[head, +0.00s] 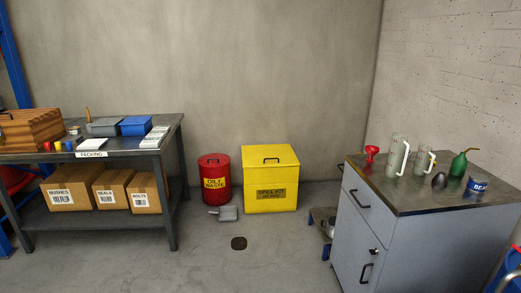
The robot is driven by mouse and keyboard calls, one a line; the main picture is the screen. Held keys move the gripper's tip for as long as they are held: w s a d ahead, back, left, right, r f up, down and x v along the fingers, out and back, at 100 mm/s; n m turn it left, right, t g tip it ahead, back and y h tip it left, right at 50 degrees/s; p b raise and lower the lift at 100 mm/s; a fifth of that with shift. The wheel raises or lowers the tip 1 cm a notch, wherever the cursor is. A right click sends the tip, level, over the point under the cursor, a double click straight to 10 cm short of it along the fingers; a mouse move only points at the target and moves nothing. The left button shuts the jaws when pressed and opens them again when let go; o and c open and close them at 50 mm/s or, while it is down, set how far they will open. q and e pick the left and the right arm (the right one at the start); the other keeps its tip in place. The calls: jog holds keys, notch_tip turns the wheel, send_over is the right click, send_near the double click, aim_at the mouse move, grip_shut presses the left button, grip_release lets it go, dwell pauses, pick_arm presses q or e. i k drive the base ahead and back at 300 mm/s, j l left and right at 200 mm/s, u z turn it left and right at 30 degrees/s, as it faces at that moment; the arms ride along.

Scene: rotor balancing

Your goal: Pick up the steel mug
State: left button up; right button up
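I cannot surely make out a steel mug in the head view. Two grey jug-like vessels with pale handles stand upright on the grey cabinet's dark top at the right: a taller one (396,154) and a shorter one (421,162). I cannot tell whether either is of steel. A small dark rounded object (439,180) sits in front of them. Neither of my grippers is in view.
The cabinet (405,245) also bears a red funnel (371,152), a green oil can (459,165) and a blue tin (477,185). A packing bench (165,145) stands left. A red waste bin (214,178) and yellow spill-kit box (270,180) stand at the wall. The middle floor is mostly clear.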

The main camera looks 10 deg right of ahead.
aim_at(330, 228)
jog(key=i, duration=1.1)
jog(key=i+j+z, duration=0.15)
jog(key=i, duration=1)
jog(key=i+z, duration=0.4)
jog(key=i+j+z, duration=0.2)
jog(key=z, duration=0.25)
jog(key=i+j+z, duration=0.6)
jog(key=z, duration=0.2)
jog(key=i+j+z, duration=0.2)
jog(key=j+z, duration=0.25)
